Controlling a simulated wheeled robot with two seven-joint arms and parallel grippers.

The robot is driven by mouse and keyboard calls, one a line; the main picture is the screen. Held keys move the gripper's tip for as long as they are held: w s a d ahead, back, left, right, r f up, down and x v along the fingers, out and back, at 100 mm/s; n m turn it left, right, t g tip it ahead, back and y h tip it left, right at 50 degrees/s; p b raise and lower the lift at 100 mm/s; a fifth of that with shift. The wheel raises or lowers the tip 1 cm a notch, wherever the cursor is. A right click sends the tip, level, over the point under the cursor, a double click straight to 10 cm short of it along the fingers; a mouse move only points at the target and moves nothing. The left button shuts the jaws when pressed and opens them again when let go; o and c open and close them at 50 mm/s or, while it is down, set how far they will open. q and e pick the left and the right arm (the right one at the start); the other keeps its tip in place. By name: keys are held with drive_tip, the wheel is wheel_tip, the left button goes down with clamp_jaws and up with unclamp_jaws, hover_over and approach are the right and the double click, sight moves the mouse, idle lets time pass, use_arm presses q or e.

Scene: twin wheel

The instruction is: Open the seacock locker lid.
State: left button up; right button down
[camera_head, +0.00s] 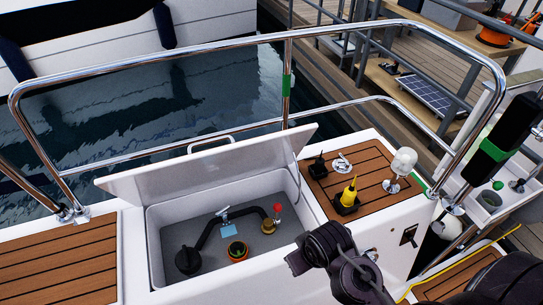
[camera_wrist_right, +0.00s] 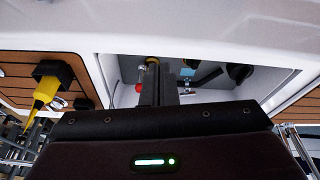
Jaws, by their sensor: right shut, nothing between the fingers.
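The white seacock locker lid (camera_head: 215,165) stands raised along the far side of the locker opening, with its metal handle (camera_head: 210,141) at the upper edge. The open locker (camera_head: 155,240) shows a black hose, a blue tag (camera_head: 229,231), a red-knobbed valve (camera_head: 278,208) and an orange-rimmed fitting (camera_head: 237,251). My right arm reaches in from the lower right, at the locker's near right corner. In the right wrist view my right gripper (camera_wrist_right: 158,78) is shut and empty, in front of the locker opening. The lid touches neither finger that I can see. My left gripper is out of view.
A teak panel (camera_head: 345,178) right of the locker holds a yellow-nozzled item (camera_head: 349,193) and a white lamp (camera_head: 404,161). A chrome rail (camera_head: 288,75) arches behind the lid, with water beyond. Another teak panel (camera_head: 60,262) lies clear at left.

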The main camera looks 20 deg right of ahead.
wheel_tip(320, 180, up, 3)
drive_tip(key=w+t, duration=0.1)
drive_tip(key=m+t, duration=0.2)
drive_tip(key=t, duration=1.7)
approach(267, 140)
drive_tip(key=p+x, duration=0.2)
drive_tip(key=x, duration=0.3)
drive_tip(key=shift+w+r, duration=0.1)
drive_tip(key=shift+p+x, duration=0.35)
drive_tip(key=shift+x, duration=0.4)
